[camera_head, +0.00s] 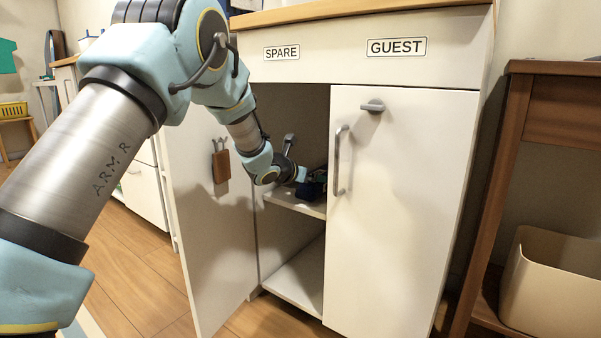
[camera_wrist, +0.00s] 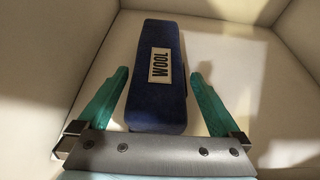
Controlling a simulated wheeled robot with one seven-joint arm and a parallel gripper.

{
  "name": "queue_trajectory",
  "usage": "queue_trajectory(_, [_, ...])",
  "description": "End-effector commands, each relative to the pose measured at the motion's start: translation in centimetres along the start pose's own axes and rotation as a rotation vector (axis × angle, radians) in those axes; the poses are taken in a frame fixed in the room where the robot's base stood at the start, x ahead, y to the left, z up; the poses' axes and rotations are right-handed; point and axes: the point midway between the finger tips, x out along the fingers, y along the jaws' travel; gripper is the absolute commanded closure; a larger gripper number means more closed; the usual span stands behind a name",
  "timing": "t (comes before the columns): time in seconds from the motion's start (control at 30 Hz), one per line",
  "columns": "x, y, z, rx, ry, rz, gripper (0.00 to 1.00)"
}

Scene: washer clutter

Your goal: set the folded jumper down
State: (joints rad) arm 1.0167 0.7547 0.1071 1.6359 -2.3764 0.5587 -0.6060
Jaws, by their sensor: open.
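The folded jumper (camera_wrist: 160,99) is dark blue with a pale label reading WOOL. In the wrist view it lies lengthwise on the pale shelf between my gripper's two green fingers. My gripper (camera_wrist: 160,88) is open, with a gap showing between each finger and the jumper's sides. In the head view my gripper reaches through the open left door of the cabinet, and the jumper (camera_head: 311,189) shows as a dark shape on the middle shelf (camera_head: 313,209). The right door's edge and my wrist hide part of it.
The open left door (camera_head: 215,235) stands close beside my forearm. The right door (camera_head: 400,200), under the GUEST label (camera_head: 397,47), is shut. A lower shelf (camera_head: 300,275) is empty where visible. A wooden side table (camera_head: 560,108) and a cream bin (camera_head: 550,285) stand at the right.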

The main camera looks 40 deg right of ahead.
Motion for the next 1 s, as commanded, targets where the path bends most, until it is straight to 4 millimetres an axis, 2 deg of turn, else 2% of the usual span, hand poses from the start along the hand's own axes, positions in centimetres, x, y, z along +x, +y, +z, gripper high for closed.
queue_trajectory(0.03, [-1.4,0.1,0.4,-0.002,0.0,0.002,0.0])
queue_trajectory(0.2, [-5.0,0.1,0.3,-0.002,0.0,0.002,0.0])
queue_trajectory(0.4, [-7.6,0.1,0.1,-0.001,0.001,0.002,0.0])
queue_trajectory(0.57, [-8.4,0.0,0.1,0.0,-0.001,0.001,0.0])
queue_trajectory(1.0, [-8.4,0.0,0.0,0.0,0.0,0.001,0.0])
